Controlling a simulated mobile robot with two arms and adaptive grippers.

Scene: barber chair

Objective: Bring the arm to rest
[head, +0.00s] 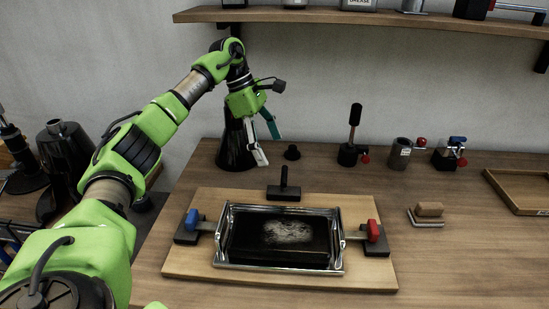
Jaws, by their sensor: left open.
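My left arm comes in from the left, rises, and bends down over the back of the table. Its left gripper (265,144) is open and empty, with one pale finger and one teal finger pointing down. The gripper is in front of a black cone-shaped object (234,150), and I cannot tell whether they touch. My right gripper is not in view.
A wooden board (185,262) on the table (450,265) carries a metal-framed black tray (280,264), with blue (193,218) and red (373,230) handles beside it. Several small tools stand at the back right. A shelf (400,18) hangs above. The front right is clear.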

